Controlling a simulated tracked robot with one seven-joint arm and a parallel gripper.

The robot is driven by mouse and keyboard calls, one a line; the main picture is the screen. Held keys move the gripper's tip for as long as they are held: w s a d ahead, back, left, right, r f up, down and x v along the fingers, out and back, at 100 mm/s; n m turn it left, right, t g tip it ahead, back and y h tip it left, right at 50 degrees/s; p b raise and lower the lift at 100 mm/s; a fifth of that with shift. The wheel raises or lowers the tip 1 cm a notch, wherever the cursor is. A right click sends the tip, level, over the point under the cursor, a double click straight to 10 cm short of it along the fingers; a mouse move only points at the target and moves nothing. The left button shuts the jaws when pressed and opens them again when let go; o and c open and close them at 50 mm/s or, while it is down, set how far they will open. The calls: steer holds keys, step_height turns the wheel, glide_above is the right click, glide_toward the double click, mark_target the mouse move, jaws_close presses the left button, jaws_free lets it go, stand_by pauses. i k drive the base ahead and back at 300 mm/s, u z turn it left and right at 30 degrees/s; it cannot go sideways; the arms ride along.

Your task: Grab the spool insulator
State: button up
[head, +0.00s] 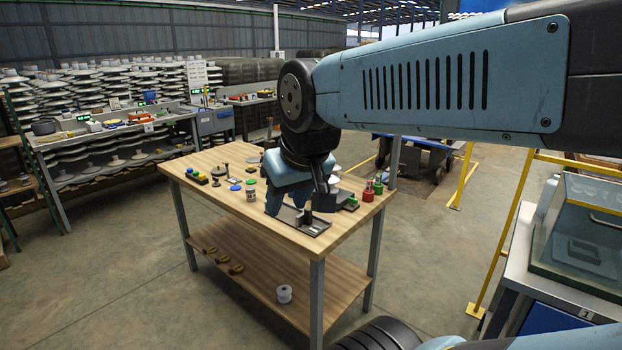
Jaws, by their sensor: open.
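A small white spool-shaped piece (284,293), which looks like the spool insulator, stands upright on the lower shelf (262,275) of the wooden table, near its front right. My gripper (299,206) is over the table's top, pointing down, with its fingers apart. It is above and apart from the white spool, with the tabletop between their levels. The gripper and wrist hide part of the tabletop behind them. A grey metal fixture (313,225) lies on the top near the fingertips; I cannot tell whether they touch.
The wooden tabletop (215,215) carries a small jar (251,191), red pieces (368,194) and several small parts. Several brown rings (222,259) lie on the lower shelf. A yellow rail (500,235) and a glass-topped cabinet (580,240) stand right.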

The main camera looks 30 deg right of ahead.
mark_target(333, 180)
steer(key=z, duration=0.05)
steer(key=i, duration=0.9)
steer(key=z, duration=0.1)
